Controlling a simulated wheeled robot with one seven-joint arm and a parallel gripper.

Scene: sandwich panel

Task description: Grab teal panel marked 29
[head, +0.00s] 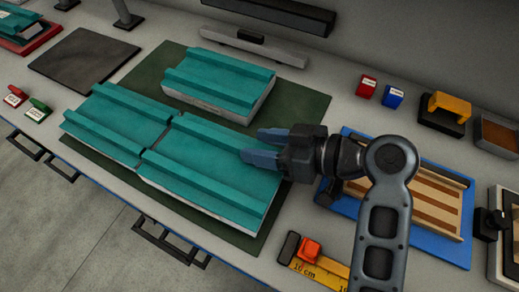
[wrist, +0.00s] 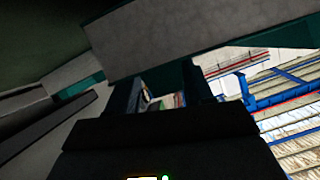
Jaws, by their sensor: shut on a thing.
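Three teal ribbed panels with pale grey cores show in the head view: a back panel (head: 222,82), a front left panel (head: 112,122) and a front right panel (head: 205,165). No number is readable on any of them, so I cannot tell which is marked 29. My gripper (head: 262,147) reaches in from the right, its blue fingers at the right part of the front right panel, shut on it. In the wrist view, a grey panel side with a teal edge (wrist: 185,38) crosses above the fingers (wrist: 162,92). The exact contact is hidden.
The panels are over a dark green mat (head: 306,118) on a grey bench. A blue-edged tray (head: 425,240) stands right, under my arm. An orange-topped ruler (head: 318,268) lies in front. Red and blue blocks (head: 392,96) stand behind right. A dark plate (head: 83,58) lies left.

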